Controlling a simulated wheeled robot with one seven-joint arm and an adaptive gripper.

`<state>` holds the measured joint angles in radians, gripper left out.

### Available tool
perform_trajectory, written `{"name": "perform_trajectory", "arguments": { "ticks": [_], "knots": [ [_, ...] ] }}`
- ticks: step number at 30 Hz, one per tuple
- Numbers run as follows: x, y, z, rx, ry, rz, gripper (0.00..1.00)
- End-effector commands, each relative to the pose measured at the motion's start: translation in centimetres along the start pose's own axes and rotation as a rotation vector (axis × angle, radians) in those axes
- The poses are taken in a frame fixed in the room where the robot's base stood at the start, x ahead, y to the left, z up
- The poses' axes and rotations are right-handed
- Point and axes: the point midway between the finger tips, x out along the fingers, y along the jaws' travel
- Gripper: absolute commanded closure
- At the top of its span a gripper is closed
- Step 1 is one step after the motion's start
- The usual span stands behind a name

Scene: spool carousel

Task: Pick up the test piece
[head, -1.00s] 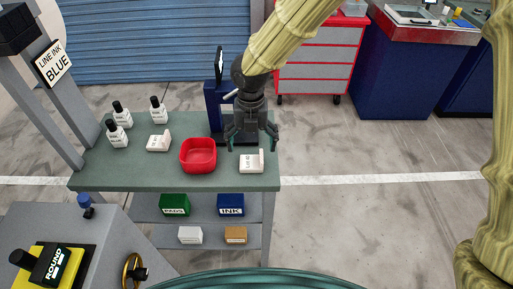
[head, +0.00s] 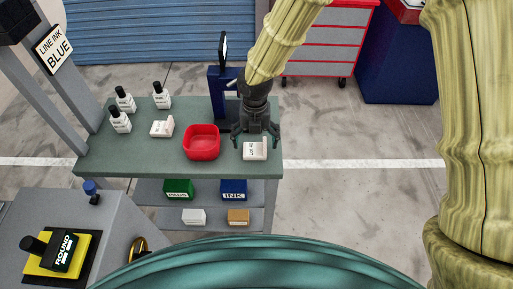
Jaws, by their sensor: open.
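A small white L-shaped piece with a printed label (head: 254,151) lies near the right end of the green-grey bench (head: 120,163). A similar white labelled piece (head: 161,129) lies farther left; I cannot tell from the labels which one is the test piece. My gripper (head: 256,141) points down at the right-hand piece. Its fingers are apart, one toward each side of this piece, with nothing held. I cannot tell whether they touch it or the bench.
A red bowl (head: 201,142) stands close left of my gripper. A dark blue stand (head: 217,92) is behind it. Several ink bottles (head: 120,121) stand at the bench's left. Labelled boxes (head: 233,189) sit on the lower shelf. The floor right of the bench is clear.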

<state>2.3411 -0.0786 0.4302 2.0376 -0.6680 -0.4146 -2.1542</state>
Motion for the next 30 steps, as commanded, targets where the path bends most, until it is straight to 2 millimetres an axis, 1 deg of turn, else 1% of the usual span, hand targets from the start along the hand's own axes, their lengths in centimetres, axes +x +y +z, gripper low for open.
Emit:
{"name": "perform_trajectory", "arguments": {
  "ticks": [6, 9, 18, 26, 27, 30],
  "knots": [
    [2.2, 0.1, -0.1, -0.002, 0.000, -0.002, 0.08],
    [3.0, 0.1, -0.1, -0.002, -0.001, -0.001, 0.08],
    [3.3, 0.1, -0.1, -0.002, -0.002, 0.000, 0.08],
    [3.2, 0.1, -0.1, -0.002, -0.002, 0.000, 0.55],
    [3.2, 0.1, -0.1, -0.002, -0.002, 0.000, 0.58],
    [3.2, 0.1, -0.1, -0.002, -0.002, 0.000, 0.58]
  ]
}}
